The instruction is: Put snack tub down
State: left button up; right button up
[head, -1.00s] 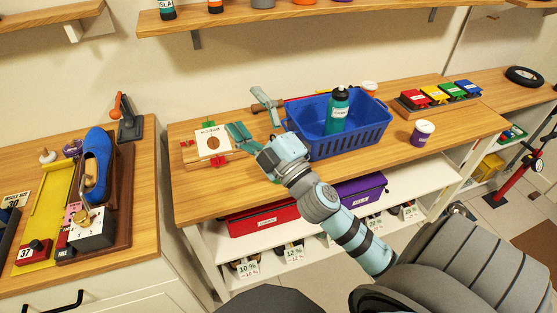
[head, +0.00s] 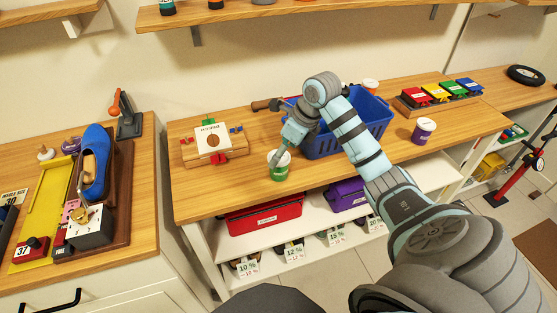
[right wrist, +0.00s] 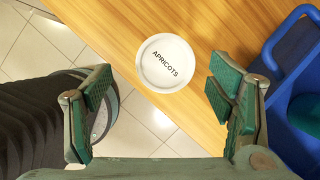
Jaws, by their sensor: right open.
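The snack tub (head: 279,168) is a green tub with a white lid. It stands upright on the wooden counter, near the front edge and left of the blue basket. In the right wrist view its round white lid (right wrist: 164,63), marked APRICOTS, shows ahead of the fingers. My right gripper (head: 286,142) is open, just above and behind the tub in the head view. In the right wrist view the open fingers (right wrist: 160,88) are spread wide on either side of the lid, with clear gaps. My left gripper is not in view.
The blue basket (head: 378,125) stands right of the tub, partly hidden by my right arm. A wooden box (head: 234,154) with a printed panel lies to the left. Counter (head: 215,190) is clear around the tub's front and left.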

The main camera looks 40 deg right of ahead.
jog(key=x, duration=0.4)
jog(key=shift+w+d+f, duration=0.1)
jog(key=shift+d+f, duration=0.2)
jog(key=shift+f, duration=0.15)
jog(key=c, duration=1.4)
jog(key=shift+r, duration=0.1)
